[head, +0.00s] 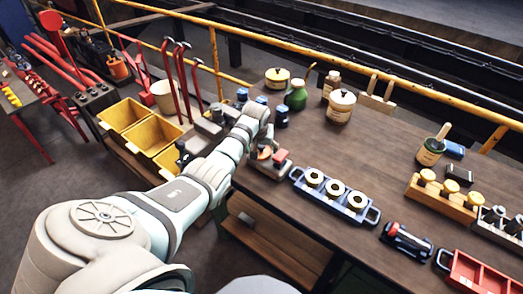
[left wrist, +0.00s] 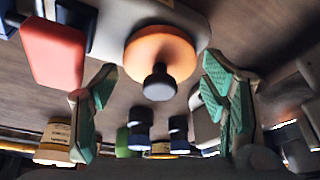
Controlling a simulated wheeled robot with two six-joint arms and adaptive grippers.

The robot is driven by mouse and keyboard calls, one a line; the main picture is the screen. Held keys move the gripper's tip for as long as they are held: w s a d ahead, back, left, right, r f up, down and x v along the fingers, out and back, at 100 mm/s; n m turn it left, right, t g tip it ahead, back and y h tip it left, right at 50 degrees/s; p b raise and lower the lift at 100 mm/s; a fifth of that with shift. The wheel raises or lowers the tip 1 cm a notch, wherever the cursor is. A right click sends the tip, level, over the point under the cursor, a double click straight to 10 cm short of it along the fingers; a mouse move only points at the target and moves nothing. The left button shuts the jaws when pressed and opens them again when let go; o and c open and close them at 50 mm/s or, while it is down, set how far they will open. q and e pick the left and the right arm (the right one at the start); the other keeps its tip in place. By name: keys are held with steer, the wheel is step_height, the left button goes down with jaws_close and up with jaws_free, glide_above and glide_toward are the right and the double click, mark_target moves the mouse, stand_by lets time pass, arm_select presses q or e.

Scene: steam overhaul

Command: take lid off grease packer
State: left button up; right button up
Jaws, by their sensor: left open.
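The grease packer shows in the head view as a low grey unit (head: 268,170) at the near edge of the bench. It has an orange round lid (head: 264,154) and a red block (head: 281,157) beside it. In the left wrist view the orange lid (left wrist: 160,55) with its black knob (left wrist: 159,84) is close in front, and the red block (left wrist: 53,52) is left of it. My left gripper (left wrist: 160,112) is open, its green-padded fingers either side of the knob's line and not touching it. My arm partly hides the packer in the head view. My right gripper is not in view.
A blue tray with several rings (head: 335,196) stands right of the packer. Yellow bins (head: 122,115) lie to the left. A green bottle (head: 296,97) and cream pots (head: 341,106) stand behind. The bench middle is clear.

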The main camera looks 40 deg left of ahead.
arm_select(q)
steer(key=shift+r, duration=0.1)
steer(key=c, duration=0.9)
steer(key=shift+r, duration=0.15)
